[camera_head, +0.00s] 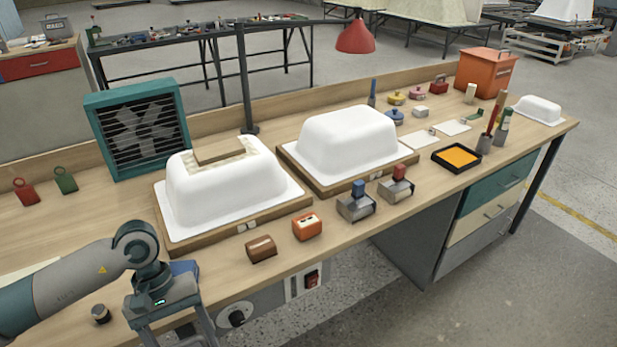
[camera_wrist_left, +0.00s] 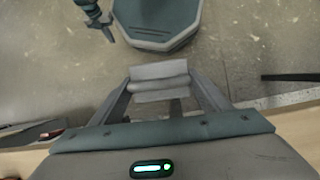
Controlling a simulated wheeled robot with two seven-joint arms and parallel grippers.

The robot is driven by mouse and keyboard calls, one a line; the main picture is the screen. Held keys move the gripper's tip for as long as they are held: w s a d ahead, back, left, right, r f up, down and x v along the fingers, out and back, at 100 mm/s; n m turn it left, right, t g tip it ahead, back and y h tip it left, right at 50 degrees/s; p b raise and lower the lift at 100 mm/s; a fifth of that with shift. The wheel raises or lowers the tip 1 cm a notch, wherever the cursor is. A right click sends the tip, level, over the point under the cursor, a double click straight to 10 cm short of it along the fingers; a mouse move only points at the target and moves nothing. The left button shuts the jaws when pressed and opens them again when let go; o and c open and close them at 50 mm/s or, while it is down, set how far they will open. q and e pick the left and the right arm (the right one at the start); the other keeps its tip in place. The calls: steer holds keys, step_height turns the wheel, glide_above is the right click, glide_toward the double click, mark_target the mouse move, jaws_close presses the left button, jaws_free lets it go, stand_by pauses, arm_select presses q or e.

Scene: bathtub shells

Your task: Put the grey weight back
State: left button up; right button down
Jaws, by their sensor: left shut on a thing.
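My left gripper (camera_wrist_left: 160,92) is shut on a small grey block, which I take for the grey weight (camera_wrist_left: 160,72); it spans the space between the fingertips in the left wrist view, with grey floor beyond. In the head view the left gripper's body (camera_head: 165,295) is at the bench's front edge, its fingers running out of the bottom of the picture, so the weight is hidden there. A red weight (camera_head: 25,192) and a green weight (camera_head: 65,181), both with ring handles, stand at the bench's left. What looks like my right gripper (camera_wrist_left: 104,22) is small at the wrist view's top left.
Two white shells (camera_head: 225,185) (camera_head: 348,140) sit on wooden boards mid-bench. A teal fan box (camera_head: 138,130) stands behind. Brown (camera_head: 261,248) and orange (camera_head: 307,227) blocks and two grey tools (camera_head: 357,203) (camera_head: 397,187) line the front. A dark knob (camera_head: 100,314) is near my left arm.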

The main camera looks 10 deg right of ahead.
arm_select(q)
steer(key=shift+s+a+f+m+y, duration=0.3)
steer(key=shift+s+a+f+m, duration=0.25)
steer(key=shift+f+m, duration=0.3)
steer(key=shift+s+a+f+m+y, duration=0.3)
steer(key=shift+s+a+f+m, duration=0.25)
steer(key=shift+f+m, duration=0.25)
